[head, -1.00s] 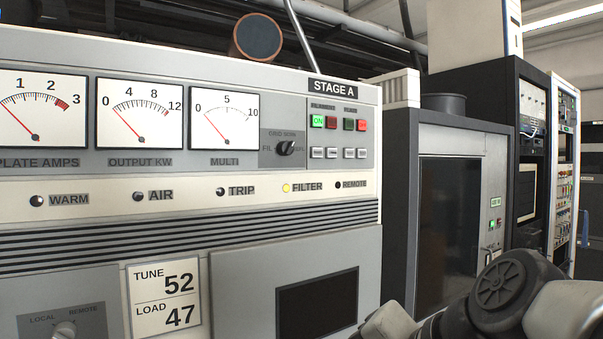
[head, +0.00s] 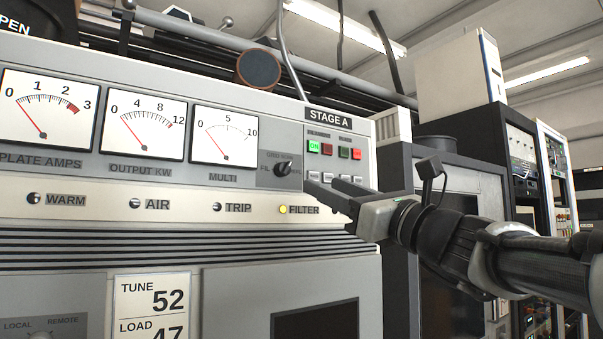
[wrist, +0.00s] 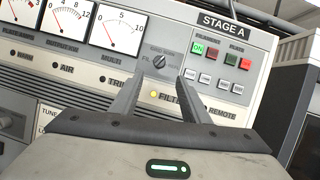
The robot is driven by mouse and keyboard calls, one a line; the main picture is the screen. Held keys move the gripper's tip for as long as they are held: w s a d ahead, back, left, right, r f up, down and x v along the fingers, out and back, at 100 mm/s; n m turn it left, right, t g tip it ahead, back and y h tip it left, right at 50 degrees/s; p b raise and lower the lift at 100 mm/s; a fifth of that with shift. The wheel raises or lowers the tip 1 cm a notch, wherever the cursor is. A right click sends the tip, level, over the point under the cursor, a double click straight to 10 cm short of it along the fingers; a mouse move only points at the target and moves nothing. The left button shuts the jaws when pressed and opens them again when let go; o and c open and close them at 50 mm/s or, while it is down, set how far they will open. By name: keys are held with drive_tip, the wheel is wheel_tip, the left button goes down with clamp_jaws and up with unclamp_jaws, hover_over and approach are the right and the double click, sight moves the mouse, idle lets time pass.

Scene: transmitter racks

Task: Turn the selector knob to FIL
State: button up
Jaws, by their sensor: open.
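The selector knob (head: 283,169) is a small dark knob on a grey plate to the right of the MULTI meter. The FIL label (head: 265,168) stands at its left. In the wrist view the knob (wrist: 159,62) shows a light pointer line tilted up and to the right, away from FIL. My gripper (head: 322,186) is open and empty, just right of and below the knob, apart from it. In the wrist view its two fingers (wrist: 158,87) point at the panel, with the knob beyond and between their tips.
The STAGE A panel has lit green and red buttons (head: 335,150) right of the knob, close above my fingers. Three meters, including the MULTI meter (head: 225,135), are to the left. A FILTER lamp (head: 283,210) glows yellow below. Dark cabinets (head: 450,160) stand at the right.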

sight(289, 171)
drive_tip(key=p+x, duration=0.1)
drive_tip(key=x, duration=1.1)
drive_tip(key=shift+p, duration=0.3)
drive_tip(key=shift+c, duration=0.3)
drive_tip(key=c, duration=1)
